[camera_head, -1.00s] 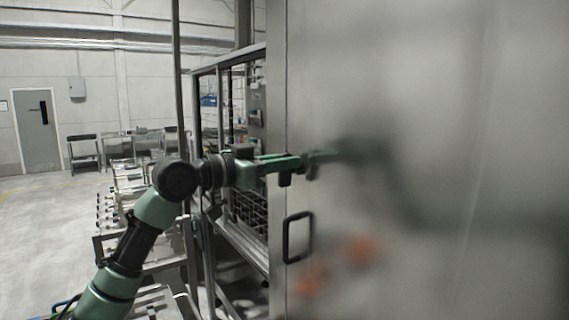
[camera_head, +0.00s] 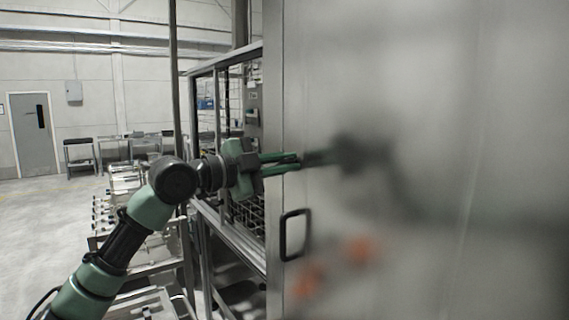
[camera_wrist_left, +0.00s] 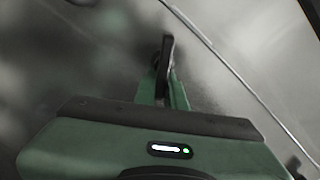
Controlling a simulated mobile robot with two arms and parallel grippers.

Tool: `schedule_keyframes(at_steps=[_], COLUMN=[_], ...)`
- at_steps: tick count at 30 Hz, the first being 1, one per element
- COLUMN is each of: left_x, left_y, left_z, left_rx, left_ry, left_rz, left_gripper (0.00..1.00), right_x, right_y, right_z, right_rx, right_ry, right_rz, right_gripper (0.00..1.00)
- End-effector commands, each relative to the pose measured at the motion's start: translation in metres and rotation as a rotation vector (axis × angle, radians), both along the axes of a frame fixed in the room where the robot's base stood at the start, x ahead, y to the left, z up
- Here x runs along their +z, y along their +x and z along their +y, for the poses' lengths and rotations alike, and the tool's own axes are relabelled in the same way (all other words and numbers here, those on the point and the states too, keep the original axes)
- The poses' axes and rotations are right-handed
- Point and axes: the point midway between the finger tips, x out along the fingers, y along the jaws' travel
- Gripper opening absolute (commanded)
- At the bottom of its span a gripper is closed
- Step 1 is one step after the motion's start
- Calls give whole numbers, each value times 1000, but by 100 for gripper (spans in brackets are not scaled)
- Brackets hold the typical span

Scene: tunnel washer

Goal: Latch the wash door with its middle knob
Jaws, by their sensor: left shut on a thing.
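The wash door (camera_head: 420,110) is a large, flat, shiny steel panel that fills the right of the head view. Its surface also fills the background of the left wrist view (camera_wrist_left: 235,75). My left gripper (camera_head: 297,162) reaches to the door face from the left, above a black loop handle. In the left wrist view its green fingers (camera_wrist_left: 163,82) are closed around a dark, lever-like knob (camera_wrist_left: 167,50). In the head view the fingertips mostly hide this knob. My right gripper is not in view.
The black loop handle (camera_head: 284,236) sits on the door below my left gripper. A metal frame with a wire cage (camera_head: 246,214) stands left of the door. Steel racks (camera_head: 120,190) lie further left, with open floor (camera_head: 40,225) beyond. Blurred orange reflections show on the door.

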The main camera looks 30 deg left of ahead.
Motion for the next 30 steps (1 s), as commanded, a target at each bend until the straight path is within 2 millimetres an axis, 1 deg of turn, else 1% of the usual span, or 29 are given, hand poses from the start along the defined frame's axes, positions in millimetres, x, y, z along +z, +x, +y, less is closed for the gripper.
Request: schedule_keyframes(at_steps=[1, 9, 15, 22, 30], left_x=[-6, -10, -12, -12, -12], left_y=[1, 1, 0, 0, 0], left_z=[0, -2, -2, -2, -2], left_rx=[1, 0, 0, 1, 2], left_ry=[44, 264, 388, 477, 514], left_rz=[-5, -97, -150, -188, -205], left_gripper=[0, 0, 0, 0, 0], right_x=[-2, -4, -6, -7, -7], right_y=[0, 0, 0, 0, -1], right_z=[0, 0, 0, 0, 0], right_rx=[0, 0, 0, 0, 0], right_ry=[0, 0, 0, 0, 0], right_rz=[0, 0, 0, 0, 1], right_gripper=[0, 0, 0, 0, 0])
